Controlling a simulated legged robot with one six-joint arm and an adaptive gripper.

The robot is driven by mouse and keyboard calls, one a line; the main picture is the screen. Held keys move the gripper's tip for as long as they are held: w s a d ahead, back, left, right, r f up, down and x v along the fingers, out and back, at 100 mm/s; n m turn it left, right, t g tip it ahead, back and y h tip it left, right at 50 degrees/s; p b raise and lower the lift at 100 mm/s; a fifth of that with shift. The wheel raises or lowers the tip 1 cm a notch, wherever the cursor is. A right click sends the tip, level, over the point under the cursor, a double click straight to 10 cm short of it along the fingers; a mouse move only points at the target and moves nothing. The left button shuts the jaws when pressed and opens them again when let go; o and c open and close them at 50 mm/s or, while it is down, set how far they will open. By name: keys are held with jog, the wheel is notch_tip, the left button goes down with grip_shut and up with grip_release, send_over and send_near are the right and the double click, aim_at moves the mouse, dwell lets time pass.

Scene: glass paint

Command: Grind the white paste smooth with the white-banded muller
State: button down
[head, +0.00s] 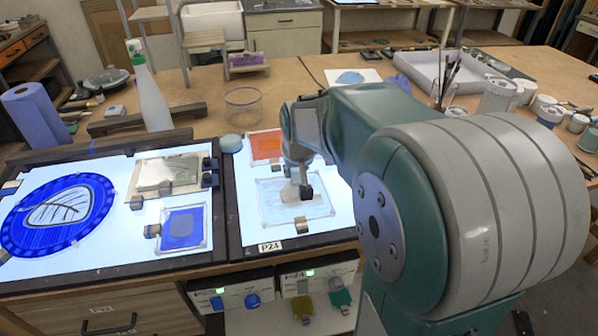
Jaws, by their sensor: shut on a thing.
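My gripper (302,190) reaches down over the right light panel, small in the head view. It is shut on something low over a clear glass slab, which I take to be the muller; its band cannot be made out. The glass slab (268,215) lies on the lit panel, with a pale greyish smear of paste (285,212) under and around the gripper. Whether the muller touches the slab is hard to tell. My arm hides the area to the right of the slab.
An orange pane (266,146) lies just behind the slab. The left panel holds a blue leaf roundel (58,214), a blue pane (184,229) and small blocks. A glass bowl (243,105), a spray bottle (148,90) and a white tray (430,75) stand farther back.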

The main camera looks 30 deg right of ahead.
jog(key=shift+w+a, duration=0.3)
jog(key=shift+a, duration=0.65)
jog(key=shift+s+a, duration=0.2)
jog(key=shift+a, duration=0.1)
jog(key=shift+s+a+f, duration=0.15)
jog(key=shift+s+a, duration=0.1)
jog(key=shift+a, duration=0.05)
jog(key=shift+s+d, duration=0.25)
jog(key=shift+s, duration=0.6)
jog(key=shift+w+r, duration=0.1)
jog(key=shift+r, duration=2.55)
